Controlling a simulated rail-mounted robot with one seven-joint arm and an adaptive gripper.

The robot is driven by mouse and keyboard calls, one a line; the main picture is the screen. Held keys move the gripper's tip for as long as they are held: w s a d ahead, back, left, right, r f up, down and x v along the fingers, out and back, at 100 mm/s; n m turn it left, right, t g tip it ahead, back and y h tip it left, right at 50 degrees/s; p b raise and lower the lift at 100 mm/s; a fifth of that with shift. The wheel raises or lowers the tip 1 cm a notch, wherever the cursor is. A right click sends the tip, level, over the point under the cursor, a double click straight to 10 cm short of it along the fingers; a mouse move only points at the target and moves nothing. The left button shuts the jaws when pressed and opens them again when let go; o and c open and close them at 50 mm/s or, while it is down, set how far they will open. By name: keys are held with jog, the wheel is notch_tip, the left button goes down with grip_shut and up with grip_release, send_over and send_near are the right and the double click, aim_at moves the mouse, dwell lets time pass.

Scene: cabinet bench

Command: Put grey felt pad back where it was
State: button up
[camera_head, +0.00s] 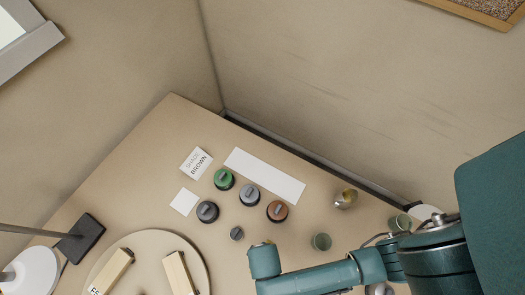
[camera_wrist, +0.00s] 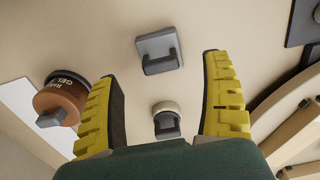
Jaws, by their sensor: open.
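A small grey square piece with a raised grip (camera_wrist: 158,52) lies on the bench in the wrist view, ahead of my fingertips. It looks like the grey felt pad, though its material is too small to tell. A small dark grey piece (camera_head: 237,233) in the head view may be the same one. A cream round piece with a grey grip (camera_wrist: 167,112) stands between my fingers, not clasped. My gripper (camera_wrist: 166,85) is open and empty, with yellow fingers apart. In the head view my wrist hides the fingers.
A brown jar (camera_wrist: 62,98) stands close to my left finger. Green (camera_head: 223,179), grey (camera_head: 250,194) and black (camera_head: 207,211) jars stand near a white strip (camera_head: 265,176). A round tray (camera_head: 146,240) with wooden blocks lies at lower left.

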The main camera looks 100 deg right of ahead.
notch_tip(320, 180, up, 5)
jog(key=shift+f+p, duration=0.1)
jog(key=shift+p, duration=0.3)
jog(key=w+r+n+t, duration=0.4)
jog(key=w+r+t, duration=0.7)
jog(key=w+r, duration=1.4)
notch_tip(320, 180, up, 35)
jog(key=d+n+t, duration=0.1)
jog(key=n+t, duration=0.2)
jog(key=t, duration=0.8)
jog(key=shift+s+d+r+n, duration=0.15)
jog(key=shift+s+r+n, duration=0.05)
jog(key=shift+s+n, duration=0.15)
